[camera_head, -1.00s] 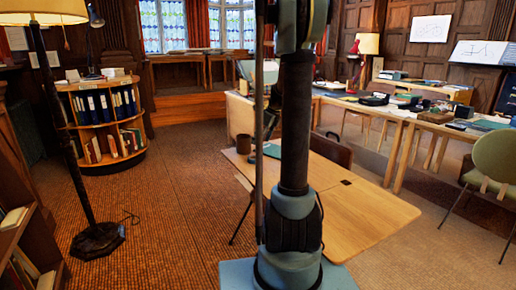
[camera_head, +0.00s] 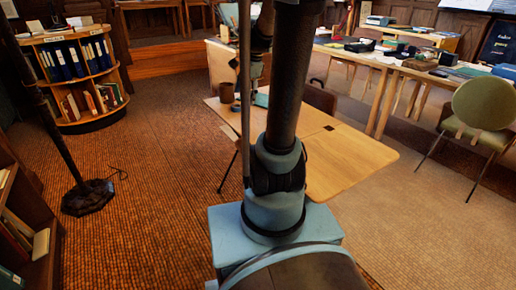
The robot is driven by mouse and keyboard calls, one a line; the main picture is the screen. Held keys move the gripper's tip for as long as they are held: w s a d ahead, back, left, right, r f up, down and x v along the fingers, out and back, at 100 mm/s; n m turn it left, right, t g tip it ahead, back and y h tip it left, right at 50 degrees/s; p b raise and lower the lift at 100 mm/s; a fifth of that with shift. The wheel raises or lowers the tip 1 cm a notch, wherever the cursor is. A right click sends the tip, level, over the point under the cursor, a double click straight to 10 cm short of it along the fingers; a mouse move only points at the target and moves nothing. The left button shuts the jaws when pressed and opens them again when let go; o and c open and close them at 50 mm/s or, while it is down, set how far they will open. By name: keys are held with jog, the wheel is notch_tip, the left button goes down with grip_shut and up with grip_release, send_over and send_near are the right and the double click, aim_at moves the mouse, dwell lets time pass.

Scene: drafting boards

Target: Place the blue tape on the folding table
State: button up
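The folding table (camera_head: 345,162) has a light wood top and stands just beyond my column, which hides part of it. A brown mug (camera_head: 227,92) stands near its far left end. A blue-green item (camera_head: 262,98) shows beside the mug, partly behind my column; I cannot tell what it is. I cannot make out the blue tape for certain. Part of my arm hangs behind the column, and its lower end, seemingly my gripper (camera_head: 254,74), is mostly hidden. Its fingers and anything in them cannot be made out.
A green chair (camera_head: 482,108) stands at the right. Long desks (camera_head: 392,62) with books and boxes run along the back right. A round bookcase (camera_head: 84,77) and a lamp stand base (camera_head: 88,196) are at the left. The carpet (camera_head: 150,195) between them and the table is clear.

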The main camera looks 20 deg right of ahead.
jog(key=s+f+n, duration=0.3)
jog(key=s+n, duration=0.2)
jog(key=s, duration=0.3)
jog(key=s+f+n+h, duration=0.1)
jog(key=s+f+n, duration=0.3)
jog(key=s+n, duration=0.2)
jog(key=s+f+n+h, duration=0.1)
jog(key=s+f+n, duration=0.2)
jog(key=s, duration=0.7)
jog(key=shift+a+f+n, duration=0.25)
jog(key=shift+n, duration=0.95)
